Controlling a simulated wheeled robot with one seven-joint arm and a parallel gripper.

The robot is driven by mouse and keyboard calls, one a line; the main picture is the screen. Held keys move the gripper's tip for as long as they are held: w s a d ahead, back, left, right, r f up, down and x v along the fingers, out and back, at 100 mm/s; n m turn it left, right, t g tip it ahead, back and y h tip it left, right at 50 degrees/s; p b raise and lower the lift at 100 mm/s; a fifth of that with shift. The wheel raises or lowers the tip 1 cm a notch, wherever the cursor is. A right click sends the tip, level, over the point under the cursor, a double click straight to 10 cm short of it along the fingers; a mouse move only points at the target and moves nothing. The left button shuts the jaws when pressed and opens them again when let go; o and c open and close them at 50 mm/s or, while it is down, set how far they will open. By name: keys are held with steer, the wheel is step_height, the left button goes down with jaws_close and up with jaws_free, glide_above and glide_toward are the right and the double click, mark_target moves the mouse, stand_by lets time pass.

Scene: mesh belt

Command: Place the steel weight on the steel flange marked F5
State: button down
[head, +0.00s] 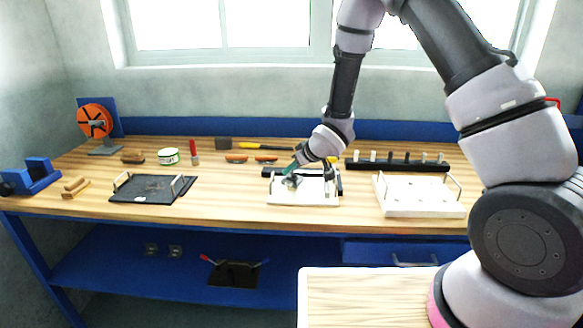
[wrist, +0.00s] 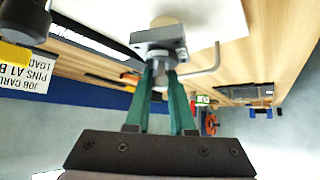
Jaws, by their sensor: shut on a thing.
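My gripper (head: 291,170) has green fingers and is low over the left part of a white tray (head: 303,199) in the middle of the bench. In the wrist view my gripper (wrist: 160,68) is shut on the narrow grey stem of a steel piece, which I take for the steel weight (wrist: 158,80). A square grey metal block (wrist: 150,38) with a hole lies just beyond the fingertips, against the white tray. I cannot tell whether it belongs to the held piece or is separate. No F5 mark is readable, so I cannot tell which part is that flange.
A second white tray (head: 421,209) with handles stands to the right, and a dark tray (head: 148,197) to the left. A black rack with several pegs (head: 397,166) stands behind the right tray. The wrist view shows a job card (wrist: 22,72). Bare bench lies between the trays.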

steer(key=c, duration=0.8)
jaws_free()
steer(key=shift+o, duration=0.2)
steer(key=shift+r, duration=0.2)
steer(key=s+d+r+m+t+h, duration=0.1)
steer(key=s+d+r+m+h, duration=0.2)
steer(key=d+r, duration=0.85)
steer(key=s+d+r+m+t+h, duration=0.15)
steer(key=s+d+r+m, duration=0.35)
steer(key=d+r, duration=0.7)
steer(key=s+d+r+m+g, duration=0.1)
steer(key=s+d+r+m, duration=0.1)
steer(key=s+r, duration=0.3)
steer(key=s+d+r+m+g, duration=0.1)
steer(key=s+r, duration=0.4)
steer(key=s, duration=0.9)
steer(key=shift+d+r+m, duration=0.3)
steer(key=shift+d+m, duration=0.1)
steer(key=shift+m, duration=0.5)
